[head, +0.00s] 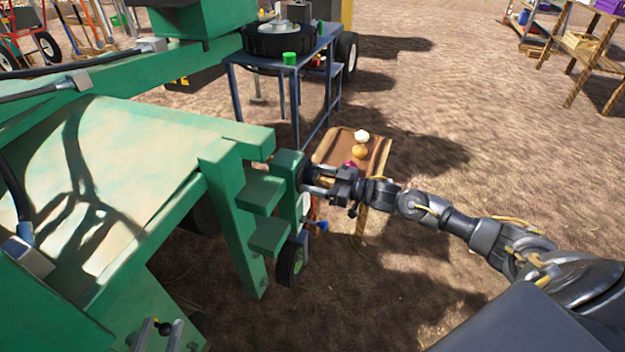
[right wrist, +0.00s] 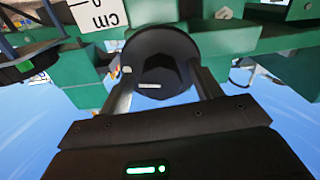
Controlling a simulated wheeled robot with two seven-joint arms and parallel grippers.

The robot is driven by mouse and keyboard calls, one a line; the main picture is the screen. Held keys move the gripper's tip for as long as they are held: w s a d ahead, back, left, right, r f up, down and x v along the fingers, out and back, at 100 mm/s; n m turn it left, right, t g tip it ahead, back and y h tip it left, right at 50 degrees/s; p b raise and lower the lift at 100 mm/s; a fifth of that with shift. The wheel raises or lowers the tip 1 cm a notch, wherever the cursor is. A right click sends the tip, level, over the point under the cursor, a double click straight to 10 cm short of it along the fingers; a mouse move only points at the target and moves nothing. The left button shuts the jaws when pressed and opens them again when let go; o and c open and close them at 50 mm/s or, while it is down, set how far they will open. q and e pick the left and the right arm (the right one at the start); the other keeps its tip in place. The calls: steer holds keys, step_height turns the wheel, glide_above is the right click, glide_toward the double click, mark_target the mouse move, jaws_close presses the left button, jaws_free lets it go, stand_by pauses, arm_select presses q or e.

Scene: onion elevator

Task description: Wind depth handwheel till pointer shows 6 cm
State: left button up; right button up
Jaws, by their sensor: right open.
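The dark round handwheel (right wrist: 158,50) faces the camera in the right wrist view, with pale marks low on it. In the head view it is a small dark shape on the green machine post, mostly hidden. My right gripper (head: 312,182) reaches it from the right. In the right wrist view my right gripper (right wrist: 162,85) is open, with one finger on each side of the wheel's lower part; I cannot tell whether they touch it. A white scale plate (right wrist: 97,14) shows "cm" upside down and is cut off by the frame; no pointer reading is legible. My left gripper is not in view.
The green machine frame (head: 230,215) with stepped blocks stands just left of my right gripper. A wooden tray stand (head: 378,160) holding onions is close behind it. A blue table (head: 285,62) stands further back. The soil to the right is open.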

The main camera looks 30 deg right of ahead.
steer(key=shift+w+a, duration=0.35)
steer(key=shift+w, duration=0.05)
arm_select(q)
steer(key=shift+d+r, duration=0.2)
steer(key=shift+r, duration=0.1)
